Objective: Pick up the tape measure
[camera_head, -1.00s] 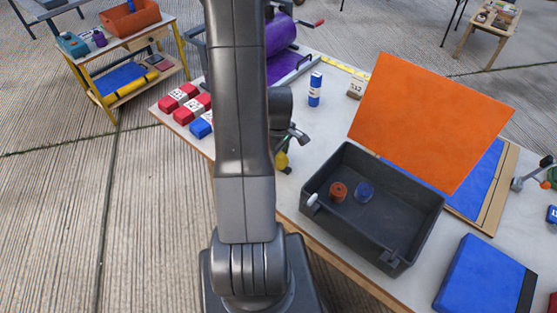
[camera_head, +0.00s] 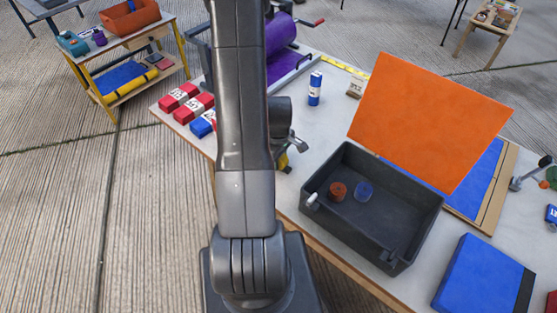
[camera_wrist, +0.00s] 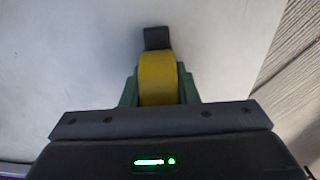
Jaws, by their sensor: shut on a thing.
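The yellow tape measure (camera_wrist: 158,76) with a dark end piece (camera_wrist: 156,38) sits between the green fingers of my gripper (camera_wrist: 158,90) in the wrist view. My gripper is shut on it. The pale table top lies beyond it; I cannot tell whether the tape measure touches it. In the head view a bit of the yellow tape measure (camera_head: 282,161) shows beside my arm, by the table's near left edge. My arm hides most of that spot.
A dark open bin (camera_head: 405,205) holding two small round things stands on the table to the right. Red and blue blocks (camera_head: 187,104) lie at the left end. An orange panel (camera_head: 430,120) stands behind the bin. A blue case (camera_head: 478,275) lies at lower right.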

